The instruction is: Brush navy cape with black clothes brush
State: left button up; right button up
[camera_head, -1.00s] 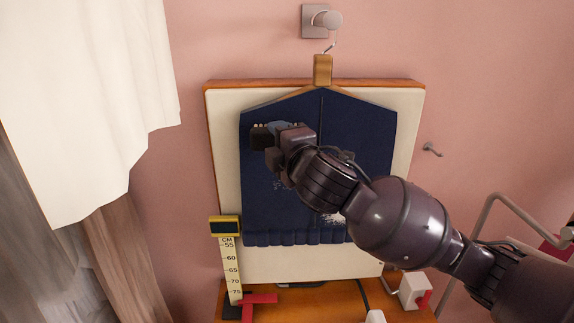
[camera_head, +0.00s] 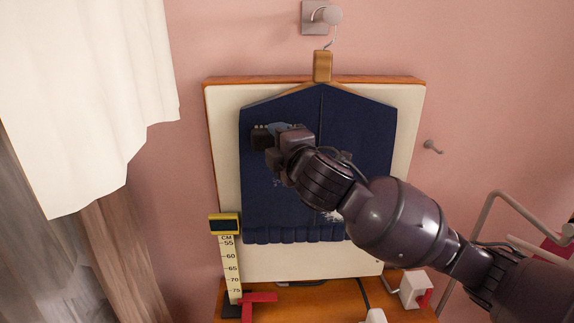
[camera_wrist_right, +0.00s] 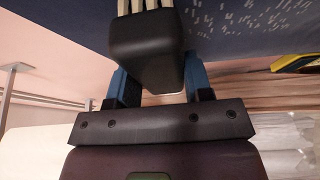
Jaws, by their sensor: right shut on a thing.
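The navy cape (camera_head: 360,125) hangs from a hook in front of a cream board. White specks lie on its left part, partly hidden by my arm, and a white patch (camera_head: 331,216) shows near its lower middle. My right gripper (camera_head: 283,140) is at the upper left of the cape. It is shut on the black clothes brush (camera_head: 262,137). In the right wrist view the brush (camera_wrist_right: 147,48) sits between the blue fingers, its pale bristles facing the cape (camera_wrist_right: 235,25). Whether the bristles touch the cloth I cannot tell. My left gripper is not in view.
A cream board (camera_head: 285,264) with a wooden edge stands on a wooden table (camera_head: 325,303). A yellow-headed ruler (camera_head: 232,265) stands at its left. A white box (camera_head: 414,290) with a red part is at the right. A white curtain (camera_head: 75,90) hangs at left.

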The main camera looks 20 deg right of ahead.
jog(key=shift+f+b, duration=0.65)
jog(key=shift+f, duration=0.85)
jog(key=shift+f+b, duration=0.95)
jog(key=shift+f, duration=1.3)
jog(key=shift+f, duration=0.1)
jog(key=shift+f+b, duration=1.05)
jog(key=shift+f, duration=1.1)
jog(key=shift+f, duration=0.1)
